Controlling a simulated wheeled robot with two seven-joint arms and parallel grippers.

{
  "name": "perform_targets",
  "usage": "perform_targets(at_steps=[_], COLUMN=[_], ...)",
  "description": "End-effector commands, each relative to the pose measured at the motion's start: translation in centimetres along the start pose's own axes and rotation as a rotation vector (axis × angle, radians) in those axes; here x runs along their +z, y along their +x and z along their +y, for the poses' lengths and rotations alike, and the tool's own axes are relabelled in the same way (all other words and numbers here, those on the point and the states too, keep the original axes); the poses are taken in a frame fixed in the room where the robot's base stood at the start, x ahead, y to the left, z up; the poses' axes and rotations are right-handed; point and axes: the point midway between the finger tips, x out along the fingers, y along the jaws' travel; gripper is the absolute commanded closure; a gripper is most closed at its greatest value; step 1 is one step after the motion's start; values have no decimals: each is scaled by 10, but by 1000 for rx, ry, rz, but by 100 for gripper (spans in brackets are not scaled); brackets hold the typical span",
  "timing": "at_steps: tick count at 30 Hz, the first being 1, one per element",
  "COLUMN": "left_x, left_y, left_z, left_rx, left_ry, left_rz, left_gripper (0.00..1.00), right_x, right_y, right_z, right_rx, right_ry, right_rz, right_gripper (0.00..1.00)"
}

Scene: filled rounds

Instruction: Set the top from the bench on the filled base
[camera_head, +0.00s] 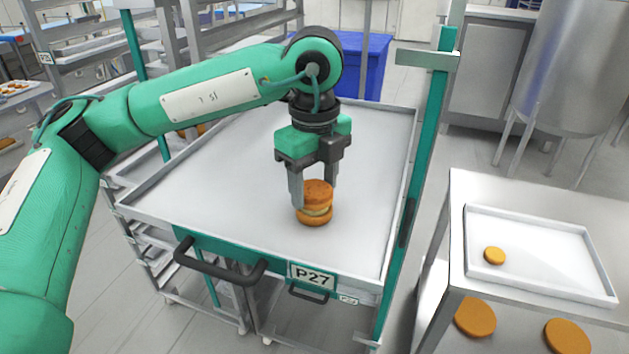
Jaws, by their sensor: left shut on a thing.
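My left gripper (314,194) points down over the tray-topped trolley (232,165), with its fingers on either side of a brown round top (318,189). It is shut on this top. The near finger hides part of the stack's left side. My right gripper is not in view.
The trolley has a raised rim, a dark handle (218,268) and a green upright post (420,180) on its right. At right, a bench (480,190) bears a white tray (540,233) with a small round (494,256). Larger rounds (475,317) lie lower down.

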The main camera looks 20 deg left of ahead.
Motion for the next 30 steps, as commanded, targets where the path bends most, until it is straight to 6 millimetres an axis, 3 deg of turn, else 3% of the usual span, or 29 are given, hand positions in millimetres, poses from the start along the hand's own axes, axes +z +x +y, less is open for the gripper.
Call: perform_targets(at_steps=[16, 17, 20, 26, 30], left_x=[0, 0, 0, 0, 0], left_y=[7, 6, 6, 6, 6], left_z=[0, 0, 0, 0, 0], left_rx=[0, 0, 0, 0, 0], left_ry=[0, 0, 0, 0, 0], left_rz=[0, 0, 0, 0, 0], left_gripper=[55, 39, 20, 20, 0], right_x=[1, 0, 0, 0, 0], right_y=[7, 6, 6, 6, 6], right_z=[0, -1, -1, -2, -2], right_rx=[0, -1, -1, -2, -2], right_ry=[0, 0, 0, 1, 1], right_rz=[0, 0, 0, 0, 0], right_gripper=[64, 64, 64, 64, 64])
